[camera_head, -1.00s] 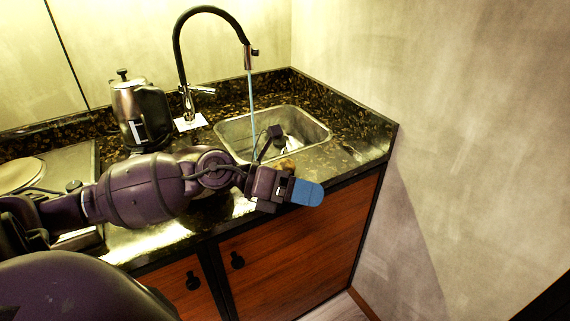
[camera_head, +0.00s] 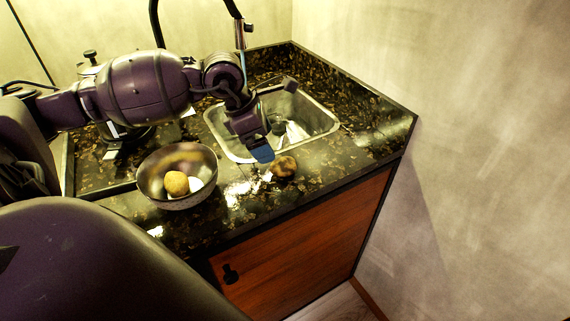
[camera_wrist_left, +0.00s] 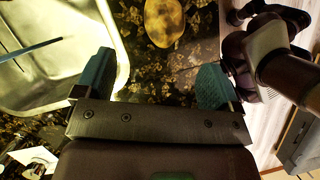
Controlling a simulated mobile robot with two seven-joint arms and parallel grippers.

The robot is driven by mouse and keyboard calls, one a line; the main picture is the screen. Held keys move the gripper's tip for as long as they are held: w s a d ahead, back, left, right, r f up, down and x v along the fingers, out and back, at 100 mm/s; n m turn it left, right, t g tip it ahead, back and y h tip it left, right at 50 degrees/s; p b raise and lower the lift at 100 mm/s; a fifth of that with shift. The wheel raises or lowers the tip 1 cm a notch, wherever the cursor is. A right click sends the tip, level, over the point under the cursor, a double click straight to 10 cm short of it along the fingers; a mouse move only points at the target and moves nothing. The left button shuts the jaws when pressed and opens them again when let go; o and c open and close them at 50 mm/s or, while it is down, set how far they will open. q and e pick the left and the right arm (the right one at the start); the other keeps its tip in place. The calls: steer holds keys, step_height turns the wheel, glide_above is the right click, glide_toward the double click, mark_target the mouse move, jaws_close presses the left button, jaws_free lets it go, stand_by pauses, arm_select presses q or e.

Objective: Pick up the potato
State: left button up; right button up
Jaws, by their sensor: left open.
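A brownish-yellow oval potato (camera_head: 284,166) lies on the dark speckled counter just in front of the sink. In the left wrist view the potato (camera_wrist_left: 164,22) is at the top, beyond the fingertips and roughly between their lines. My left gripper (camera_head: 262,152) hangs over the sink's front rim, just left of the potato. Its blue fingers (camera_wrist_left: 152,80) are spread with nothing between them. My right gripper is out of view.
A bowl (camera_head: 151,196) with a round yellow item (camera_head: 177,183) stands on the counter to the left. The sink (camera_head: 326,119) is behind the potato, under a black tap (camera_head: 154,22). The counter right of the potato is clear.

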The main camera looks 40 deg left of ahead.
mark_target(280, 161)
arm_select(q)
steer(key=x, duration=0.3)
steer(key=shift+d+b+x, duration=0.2)
steer(key=shift+b+x, duration=0.1)
steer(key=shift+x, duration=1.05)
steer(key=shift+d+b+x, duration=0.25)
steer(key=shift+x, duration=1.15)
steer(key=shift+w+r, duration=0.15)
steer(key=shift+r, duration=0.1)
steer(key=shift+c, duration=0.3)
steer(key=c, duration=1)
